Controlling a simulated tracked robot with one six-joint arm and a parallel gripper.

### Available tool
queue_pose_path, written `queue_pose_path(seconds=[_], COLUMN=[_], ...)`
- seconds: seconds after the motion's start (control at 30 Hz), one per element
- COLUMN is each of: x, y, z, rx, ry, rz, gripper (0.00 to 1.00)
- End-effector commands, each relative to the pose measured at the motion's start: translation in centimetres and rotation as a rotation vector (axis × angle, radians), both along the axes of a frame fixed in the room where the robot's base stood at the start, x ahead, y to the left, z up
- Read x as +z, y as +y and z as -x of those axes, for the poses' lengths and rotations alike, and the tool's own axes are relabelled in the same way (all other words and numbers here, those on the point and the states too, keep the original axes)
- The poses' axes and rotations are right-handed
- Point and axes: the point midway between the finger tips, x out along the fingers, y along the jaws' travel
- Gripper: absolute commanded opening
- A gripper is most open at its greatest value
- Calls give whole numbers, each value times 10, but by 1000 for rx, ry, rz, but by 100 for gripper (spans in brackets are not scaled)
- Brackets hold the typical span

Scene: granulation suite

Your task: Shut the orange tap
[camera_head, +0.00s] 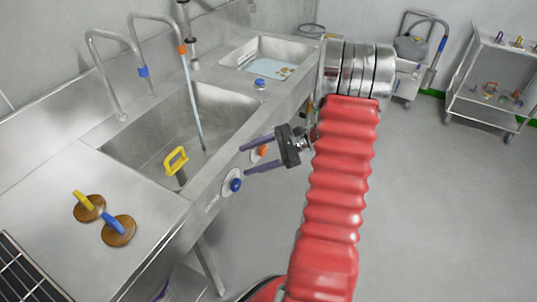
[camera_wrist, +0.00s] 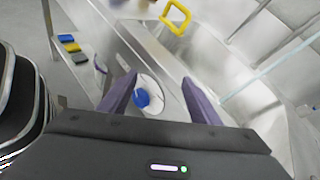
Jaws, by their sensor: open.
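The orange tap (camera_head: 262,151) is a small knob on the sink's front panel, partly framed by my gripper's fingers in the head view. I cannot pick it out in the wrist view. A blue tap (camera_head: 235,185) sits on the same panel, nearer and lower left. It also shows in the wrist view (camera_wrist: 142,98) on a round pale plate, between the fingers in the picture. My gripper (camera_head: 245,160) has two purple fingers, spread apart and empty, pointing at the panel. The fingers also show in the wrist view (camera_wrist: 158,80). Their distance to the panel is unclear.
The steel sink (camera_head: 130,150) holds a yellow-handled tool (camera_head: 176,161). Two brown discs with yellow (camera_head: 88,207) and blue (camera_head: 118,230) handles lie on the counter. A blue knob (camera_head: 260,84) sits on the sink's ledge. A cart (camera_head: 490,85) stands far right. The floor between is clear.

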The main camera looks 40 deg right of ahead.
Motion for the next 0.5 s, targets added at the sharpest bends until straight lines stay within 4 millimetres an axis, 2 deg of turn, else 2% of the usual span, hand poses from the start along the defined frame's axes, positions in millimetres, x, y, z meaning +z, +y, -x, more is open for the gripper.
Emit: queue_pose_path(seconds=[0.03,0.27,0.5], x=[-10,-48,-93], y=[-15,-78,-144], z=[2,11,36], rx=[-47,-258,-480], ry=[2,-20,-64], rz=[-43,-222,-395], gripper=[57,57,57])
